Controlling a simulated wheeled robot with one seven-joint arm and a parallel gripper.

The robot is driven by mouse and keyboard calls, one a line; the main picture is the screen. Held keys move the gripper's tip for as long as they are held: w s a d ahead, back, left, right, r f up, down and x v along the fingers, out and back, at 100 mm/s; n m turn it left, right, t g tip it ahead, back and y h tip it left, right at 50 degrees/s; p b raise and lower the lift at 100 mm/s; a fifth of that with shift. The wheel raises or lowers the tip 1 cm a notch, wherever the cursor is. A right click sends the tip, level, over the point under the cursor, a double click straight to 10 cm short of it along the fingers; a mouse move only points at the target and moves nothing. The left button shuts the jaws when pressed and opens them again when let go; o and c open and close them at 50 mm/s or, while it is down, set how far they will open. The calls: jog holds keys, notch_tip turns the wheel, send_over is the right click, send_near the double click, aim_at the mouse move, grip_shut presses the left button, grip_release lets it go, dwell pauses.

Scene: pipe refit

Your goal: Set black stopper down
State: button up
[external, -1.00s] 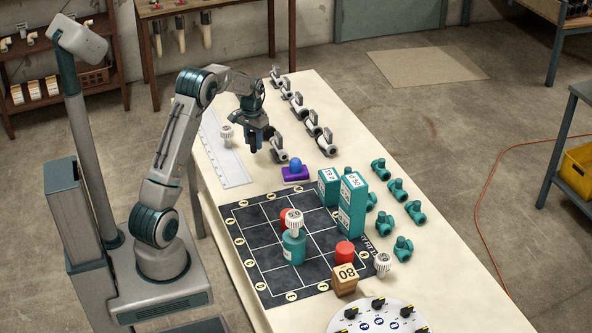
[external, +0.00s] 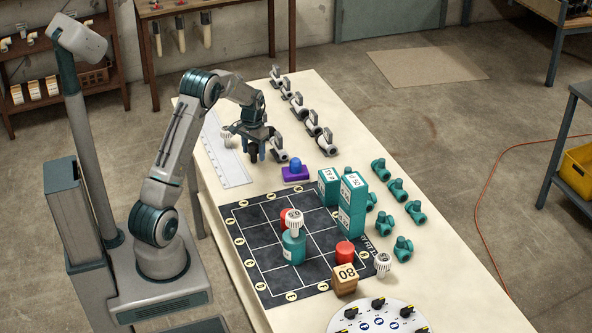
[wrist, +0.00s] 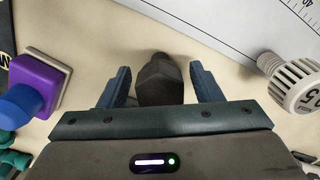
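The black stopper (wrist: 160,82) stands between my gripper's fingers in the wrist view, with a clear gap on each side. My gripper (external: 257,155) is open around it, pointing down low over the pale tabletop. The fingers show as two blue-grey bars in the wrist view. In the external view the stopper is a small dark shape (external: 254,154) between the fingers, partly hidden by them. It appears to rest on the bare tabletop; its underside is hidden.
A purple block with a blue knob (external: 295,170) sits close by on the right. A white ribbed cap (external: 227,132) stands on a ruled sheet (external: 232,170) to the left. Several grey valves (external: 313,124) line the far side. A dark grid mat (external: 262,262) lies nearer.

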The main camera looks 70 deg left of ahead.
aim_at(254, 145)
jog(key=shift+r, duration=0.1)
notch_tip(254, 145, up, 12)
jog(key=shift+f, duration=0.1)
jog(key=s+d+r+m+t, duration=0.15)
jog(key=d+r, duration=0.25)
jog(key=d, duration=0.8)
jog(key=s+d+r+m, duration=0.2)
jog(key=d+r, duration=0.2)
jog(key=d, duration=0.8)
jog(key=s+d+f+m+t, duration=0.1)
jog(key=s+d+f+m, duration=0.1)
jog(key=s+d, duration=1.2)
jog(key=shift+s+d+f+m, duration=0.15)
jog(key=shift+d+m, duration=0.2)
jog(key=shift+d, duration=0.2)
